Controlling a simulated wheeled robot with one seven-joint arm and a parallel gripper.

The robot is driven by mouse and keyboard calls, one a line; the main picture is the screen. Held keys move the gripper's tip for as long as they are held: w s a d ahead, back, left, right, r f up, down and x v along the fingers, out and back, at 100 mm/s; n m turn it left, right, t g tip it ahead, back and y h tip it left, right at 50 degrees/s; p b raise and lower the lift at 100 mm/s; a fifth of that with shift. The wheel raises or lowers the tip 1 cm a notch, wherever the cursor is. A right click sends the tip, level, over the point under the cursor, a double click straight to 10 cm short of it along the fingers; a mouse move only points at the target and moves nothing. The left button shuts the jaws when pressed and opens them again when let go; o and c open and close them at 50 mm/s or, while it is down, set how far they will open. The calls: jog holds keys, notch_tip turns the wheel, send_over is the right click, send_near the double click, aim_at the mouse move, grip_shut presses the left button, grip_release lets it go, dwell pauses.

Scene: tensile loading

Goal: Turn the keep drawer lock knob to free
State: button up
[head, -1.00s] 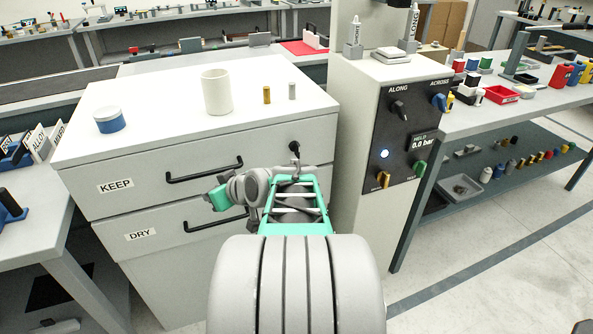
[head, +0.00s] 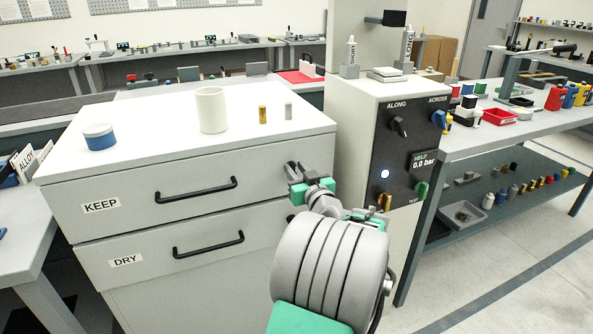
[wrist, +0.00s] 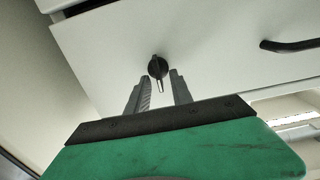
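The keep drawer (head: 130,190) is the upper drawer of the white cabinet, marked by a KEEP label (head: 101,206). It looks closed. Its black lock knob (wrist: 158,68) shows in the wrist view, on the drawer front, with a pale pointer or tip toward the gripper. No contact with the knob is visible. In the head view the gripper (head: 298,172) is at the right end of the keep drawer front.
The keep drawer handle (head: 198,190) is left of the gripper. The DRY drawer (head: 150,262) is below. A control panel (head: 405,155) with knobs stands close on the right. A white cup (head: 212,110), a blue-sided tin (head: 99,137) and small cylinders stand on the cabinet top.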

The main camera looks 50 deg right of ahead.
grip_shut()
dwell(0.6)
